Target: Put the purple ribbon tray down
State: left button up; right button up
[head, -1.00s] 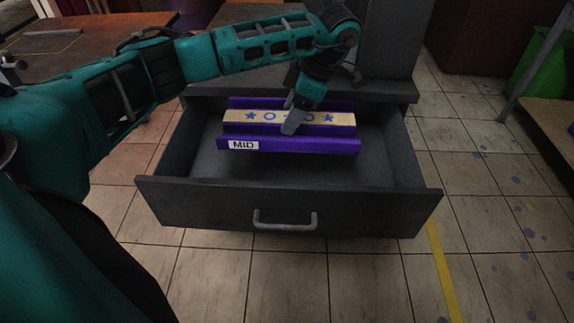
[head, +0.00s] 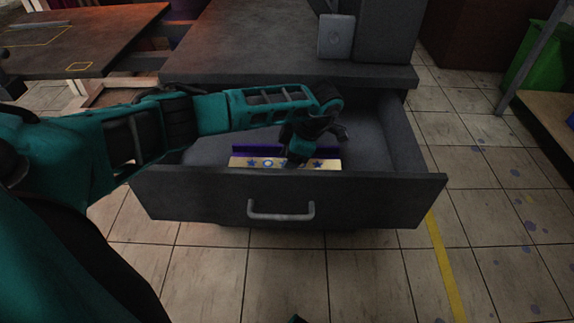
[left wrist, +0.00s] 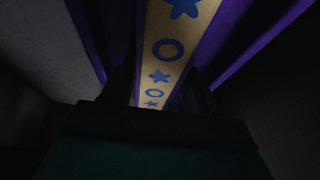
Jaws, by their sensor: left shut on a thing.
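The purple ribbon tray (head: 320,153) is down inside the open grey drawer (head: 400,155), close behind the drawer's front panel. It holds a cream ribbon strip (head: 268,162) with blue stars and rings. The front panel hides the tray's near side. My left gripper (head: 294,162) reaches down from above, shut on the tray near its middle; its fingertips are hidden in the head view. In the left wrist view the cream strip (left wrist: 168,50) runs between the purple walls (left wrist: 240,40), with the dark fingers on either side. I cannot tell whether the tray touches the drawer floor.
The drawer's front panel with its handle (head: 281,211) stands just in front of the tray. Drawer floor is free behind the tray and to its right. The cabinet top (head: 270,60) overhangs the back. A wooden table (head: 110,35) is at the far left.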

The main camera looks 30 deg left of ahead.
pick_arm(q)
jog(key=shift+f, duration=0.55)
jog(key=o, duration=1.3)
jog(key=shift+r, duration=0.2)
jog(key=p+v, duration=0.2)
jog(key=v, duration=0.9)
jog(key=shift+w+d+r+p, duration=0.1)
jog(key=shift+r+p, duration=0.25)
jog(key=shift+r, duration=0.05)
